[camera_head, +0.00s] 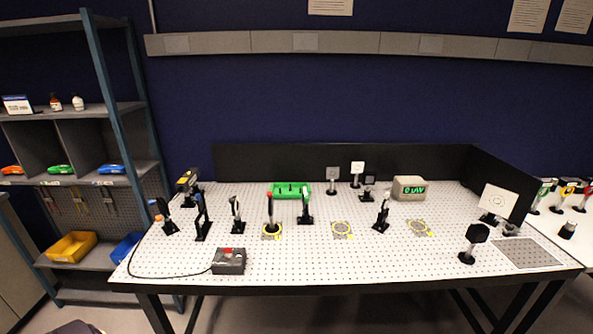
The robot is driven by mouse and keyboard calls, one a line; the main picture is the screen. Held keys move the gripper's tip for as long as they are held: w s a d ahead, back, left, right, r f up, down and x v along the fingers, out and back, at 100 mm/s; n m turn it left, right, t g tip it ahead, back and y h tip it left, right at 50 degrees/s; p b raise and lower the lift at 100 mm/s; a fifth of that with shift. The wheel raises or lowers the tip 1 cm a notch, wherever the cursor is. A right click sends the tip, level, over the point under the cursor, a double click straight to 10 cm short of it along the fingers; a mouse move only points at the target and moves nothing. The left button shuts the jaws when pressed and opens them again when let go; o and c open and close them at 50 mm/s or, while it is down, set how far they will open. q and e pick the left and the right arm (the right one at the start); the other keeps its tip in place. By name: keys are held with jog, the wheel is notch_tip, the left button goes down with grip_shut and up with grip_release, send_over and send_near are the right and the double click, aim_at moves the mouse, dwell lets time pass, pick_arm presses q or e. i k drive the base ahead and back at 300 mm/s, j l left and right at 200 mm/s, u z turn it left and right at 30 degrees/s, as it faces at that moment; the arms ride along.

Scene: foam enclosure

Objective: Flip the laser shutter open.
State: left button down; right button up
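Several small black optics mounts stand on a white perforated table (300,262). I cannot tell for sure which one is the laser shutter. At the left end are a dark device with yellow marks (188,184) and a tilted dark mount with an orange-blue part (163,215). Beside them stand a tall dark mount (202,218) and a smaller mount (236,214). A red-topped post (270,214) stands on a yellow-marked spot. A grey meter (409,187) shows green characters that look like 0 uW. Neither gripper is visible.
A dark control box (228,261) with a red button sits at the front left, its black cable looping left. A green tray (289,190) is at the back. A black hexagonal mount (473,242) stands front right. Black panels (340,163) close the back and right. The front middle is clear.

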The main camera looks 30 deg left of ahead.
aim_at(200, 204)
jog(key=u, duration=1.85)
